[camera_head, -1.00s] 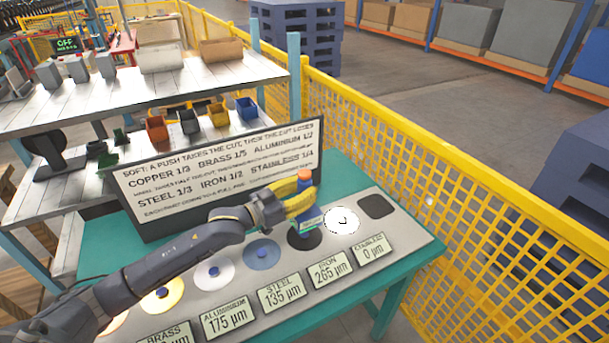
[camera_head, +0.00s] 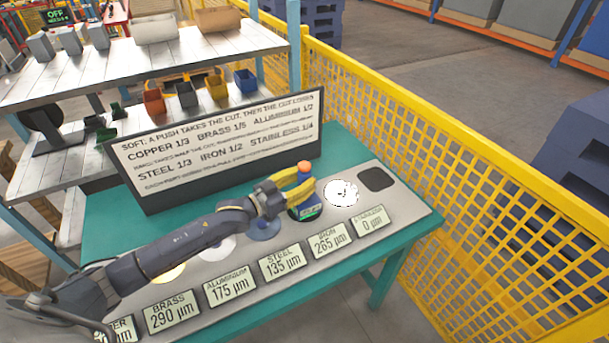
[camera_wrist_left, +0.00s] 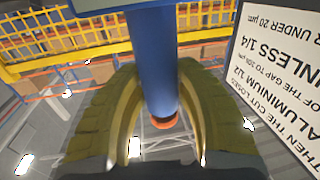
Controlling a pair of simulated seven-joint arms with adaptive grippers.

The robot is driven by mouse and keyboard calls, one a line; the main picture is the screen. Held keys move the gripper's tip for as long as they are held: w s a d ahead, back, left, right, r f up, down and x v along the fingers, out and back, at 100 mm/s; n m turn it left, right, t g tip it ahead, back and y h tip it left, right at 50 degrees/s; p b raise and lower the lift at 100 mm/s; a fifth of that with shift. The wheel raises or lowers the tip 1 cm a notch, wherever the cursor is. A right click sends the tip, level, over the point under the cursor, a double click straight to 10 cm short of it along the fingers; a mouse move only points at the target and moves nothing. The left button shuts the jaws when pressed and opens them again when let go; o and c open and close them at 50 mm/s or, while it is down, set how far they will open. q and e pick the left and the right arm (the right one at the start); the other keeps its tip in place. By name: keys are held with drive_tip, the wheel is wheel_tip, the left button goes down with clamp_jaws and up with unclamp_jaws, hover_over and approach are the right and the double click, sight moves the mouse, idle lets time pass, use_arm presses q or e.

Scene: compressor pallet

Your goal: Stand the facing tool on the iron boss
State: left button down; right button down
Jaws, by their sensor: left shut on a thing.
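The facing tool (camera_head: 307,205) is a blue upright body with an orange top and a green lower band. My left gripper (camera_head: 298,187) is shut around its upper part with yellow fingers. In the left wrist view the blue shaft (camera_wrist_left: 152,60) runs between both fingers, with the orange cap beyond. The iron boss (camera_head: 293,215) is a dark disc behind the iron label, second from the right among the discs. The tool's lower end overlaps it and hides most of it. I cannot tell whether they touch. My right gripper is not in view.
The white stainless disc (camera_head: 342,193) and a dark square pad (camera_head: 377,179) lie to the right. The blue-grey steel disc (camera_head: 263,229) lies to the left. Reading labels line the front; iron shows 265 µm (camera_head: 328,242). A sign board (camera_head: 220,148) stands behind, and a yellow mesh fence (camera_head: 430,165) at right.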

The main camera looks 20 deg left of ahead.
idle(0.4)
use_arm(q)
drive_tip(key=c, duration=1)
unclamp_jaws()
drive_tip(key=shift+f, duration=0.15)
drive_tip(key=v, duration=1.2)
